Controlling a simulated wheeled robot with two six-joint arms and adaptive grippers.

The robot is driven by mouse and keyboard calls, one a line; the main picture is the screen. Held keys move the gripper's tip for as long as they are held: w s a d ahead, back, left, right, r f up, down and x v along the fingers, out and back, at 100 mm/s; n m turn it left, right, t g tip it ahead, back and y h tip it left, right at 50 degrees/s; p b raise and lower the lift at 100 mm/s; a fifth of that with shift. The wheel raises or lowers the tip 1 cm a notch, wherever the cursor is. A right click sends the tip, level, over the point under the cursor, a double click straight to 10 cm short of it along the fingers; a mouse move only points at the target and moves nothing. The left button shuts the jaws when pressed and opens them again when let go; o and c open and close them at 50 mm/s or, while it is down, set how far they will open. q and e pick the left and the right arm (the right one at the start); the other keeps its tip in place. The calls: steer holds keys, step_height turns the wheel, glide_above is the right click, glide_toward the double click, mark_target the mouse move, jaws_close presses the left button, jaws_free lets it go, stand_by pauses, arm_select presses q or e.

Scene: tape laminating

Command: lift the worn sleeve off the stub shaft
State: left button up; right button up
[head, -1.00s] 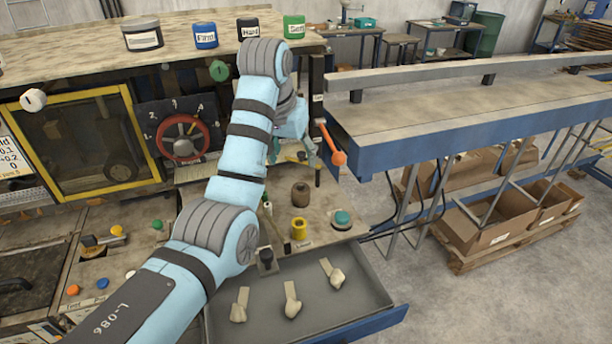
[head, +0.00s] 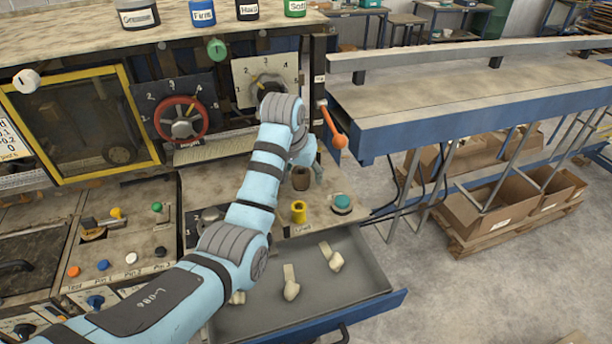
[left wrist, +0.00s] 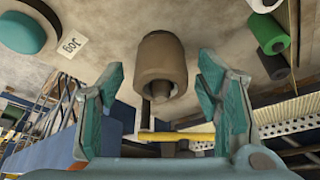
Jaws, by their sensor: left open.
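The worn sleeve, a brown cylinder (head: 301,179), stands on the worktop behind the yellow sleeve. In the left wrist view the brown sleeve (left wrist: 162,62) shows its round end towards me, with a darker core that looks like the stub shaft (left wrist: 161,91). My left gripper (head: 313,168) is beside the sleeve in the head view, partly hidden by its own wrist. In the left wrist view its two teal-padded fingers (left wrist: 161,103) are spread wide, with the sleeve centred between and beyond them. I see no contact. My right gripper is not in view.
The yellow sleeve (head: 298,212) and the teal jog button (head: 342,203) stand close by. An orange-knobbed lever (head: 339,140) is to the right. An open drawer (head: 370,272) with several pale scoop-like pieces lies in front. Green (left wrist: 267,35) and black rolls show in the wrist view.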

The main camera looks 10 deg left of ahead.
arm_select(q)
steer(key=shift+s+r, duration=0.1)
steer(key=shift+s, duration=0.15)
steer(key=c, duration=0.6)
steer(key=shift+a, duration=0.1)
steer(key=c, duration=0.7)
steer(key=shift+w+r, duration=0.1)
steer(key=shift+r, duration=0.15)
step_height(320, 180, up, 20)
steer(key=shift+f, duration=0.25)
